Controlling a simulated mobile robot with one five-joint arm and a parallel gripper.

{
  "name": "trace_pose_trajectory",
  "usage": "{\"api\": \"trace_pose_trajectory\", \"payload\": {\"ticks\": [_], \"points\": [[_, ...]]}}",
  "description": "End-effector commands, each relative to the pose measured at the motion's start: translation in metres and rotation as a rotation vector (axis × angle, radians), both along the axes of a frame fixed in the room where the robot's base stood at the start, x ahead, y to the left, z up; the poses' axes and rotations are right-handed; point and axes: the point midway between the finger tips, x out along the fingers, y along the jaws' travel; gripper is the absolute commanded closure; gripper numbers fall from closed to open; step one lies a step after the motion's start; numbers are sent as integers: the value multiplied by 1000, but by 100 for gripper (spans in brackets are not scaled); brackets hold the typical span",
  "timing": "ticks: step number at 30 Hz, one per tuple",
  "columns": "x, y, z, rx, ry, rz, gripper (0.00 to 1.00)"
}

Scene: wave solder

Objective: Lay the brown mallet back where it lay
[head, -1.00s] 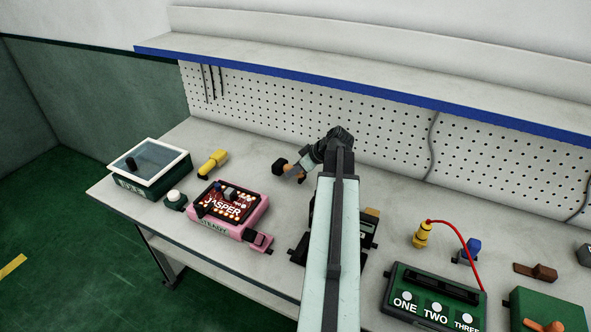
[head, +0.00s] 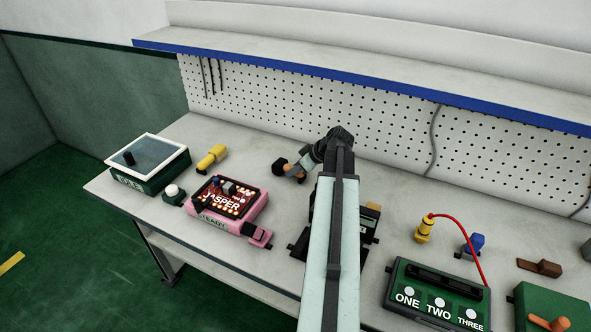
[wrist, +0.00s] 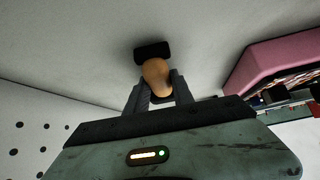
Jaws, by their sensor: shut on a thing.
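The brown mallet has a tan-brown handle and a black head (head: 280,165). My gripper (head: 297,168) is shut on the handle, over the back part of the bench, left of my arm. In the wrist view the handle (wrist: 156,76) is between the two fingers (wrist: 157,92), and the black head (wrist: 152,51) sticks out past the fingertips. I cannot tell whether the mallet touches the bench top. My arm hides part of the bench behind it.
On the bench (head: 190,128), a yellow tool (head: 212,157) and a pink fixture with a red board (head: 262,207) stand left of the gripper. A green box (head: 436,300) with three white buttons stands right. Bare bench surrounds the mallet; the pegboard (head: 300,115) rises behind.

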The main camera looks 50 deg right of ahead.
Motion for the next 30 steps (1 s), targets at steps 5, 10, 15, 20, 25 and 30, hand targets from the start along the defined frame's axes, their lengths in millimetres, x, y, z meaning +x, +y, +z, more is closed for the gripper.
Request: {"api": "trace_pose_trajectory", "payload": {"ticks": [5,10,15,20,25,30], "points": [[0,0,-3,1,0,-1,100],[0,0,-3,0,0,-1,46],[0,-1,-3,0,0,-1,46],[-1,-1,-3,0,0,-1,46],[-2,-1,-1,0,0,-3,46],[-14,-3,17,0,0,-4,46]]}}
